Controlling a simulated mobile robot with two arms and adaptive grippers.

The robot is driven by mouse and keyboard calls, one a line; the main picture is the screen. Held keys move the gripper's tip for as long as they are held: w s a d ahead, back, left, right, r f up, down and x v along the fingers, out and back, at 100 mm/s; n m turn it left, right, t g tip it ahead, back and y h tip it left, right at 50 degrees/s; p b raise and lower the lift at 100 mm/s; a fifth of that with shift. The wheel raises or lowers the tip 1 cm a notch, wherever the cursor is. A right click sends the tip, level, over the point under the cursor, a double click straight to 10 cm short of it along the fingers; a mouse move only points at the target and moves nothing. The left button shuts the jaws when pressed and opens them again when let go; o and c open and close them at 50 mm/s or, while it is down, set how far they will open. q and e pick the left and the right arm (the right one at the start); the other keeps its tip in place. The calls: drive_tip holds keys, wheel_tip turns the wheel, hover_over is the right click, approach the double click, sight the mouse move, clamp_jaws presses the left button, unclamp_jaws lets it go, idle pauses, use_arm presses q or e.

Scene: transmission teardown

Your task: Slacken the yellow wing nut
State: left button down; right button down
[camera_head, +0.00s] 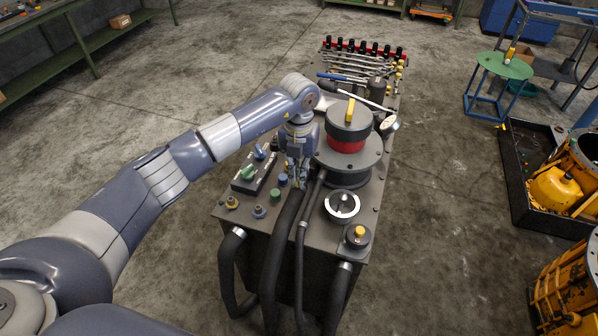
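A yellow upright wing-shaped piece (350,109), which looks like the wing nut, stands on top of a black cap (340,122) with a red band beneath it. This stack sits on a wide dark flange on the grey machine cabinet (392,180). My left gripper (298,182) points down over the cabinet top, left of and nearer than the stack, apart from the yellow piece. It is close to a black hose, and its finger gap is too small to make out. My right gripper is not in view.
A smaller yellow knob (359,231) sits on a round black fitting at the front right corner. A switch box with a green knob (248,172), a round dial (342,205) and thick black hoses (284,245) surround the gripper. Wrenches (347,68) lie at the back.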

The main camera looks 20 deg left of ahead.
use_arm(q)
drive_tip(key=n+b, duration=0.1)
drive_tip(key=n, duration=0.4)
drive_tip(key=shift+a, duration=0.1)
drive_tip(key=n, duration=0.4)
drive_tip(key=shift+a, duration=0.1)
drive_tip(key=n, duration=0.4)
drive_tip(key=shift+r+b, duration=0.1)
drive_tip(key=shift+b, duration=0.2)
drive_tip(key=shift+s+n, duration=0.15)
drive_tip(key=shift+n, duration=1.75)
drive_tip(key=c, duration=1.8)
unclamp_jaws()
wheel_tip(320, 180, up, 12)
